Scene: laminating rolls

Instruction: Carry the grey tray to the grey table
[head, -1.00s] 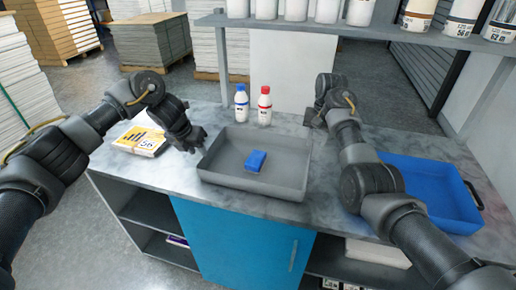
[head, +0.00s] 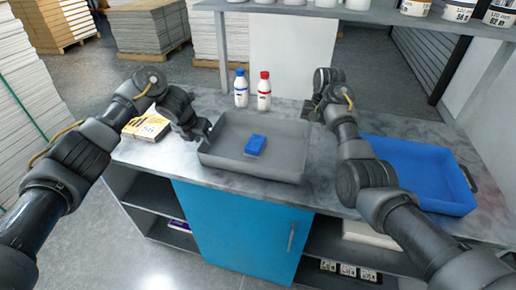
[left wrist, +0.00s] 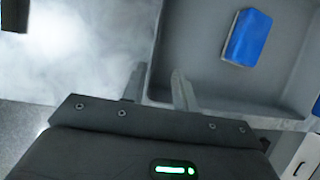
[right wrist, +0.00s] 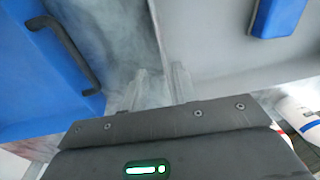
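The grey tray (head: 283,160) lies on the grey marbled top of a bench (head: 170,152), with a small blue block (head: 255,145) in it. My left gripper (head: 207,133) is at the tray's left wall. In the left wrist view its fingers (left wrist: 158,88) stand apart, one on each side of the wall. My right gripper (head: 309,112) is at the tray's right wall near the back. In the right wrist view its fingers (right wrist: 160,86) also stand apart around the wall. No separate grey table shows.
A blue tray (head: 440,205) with a dark handle stands at the right. Two bottles, blue-capped (head: 241,90) and red-capped (head: 264,92), stand just behind the grey tray. A yellow-and-white pack (head: 148,127) lies at the left. A shelf (head: 300,10) with containers hangs above the back.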

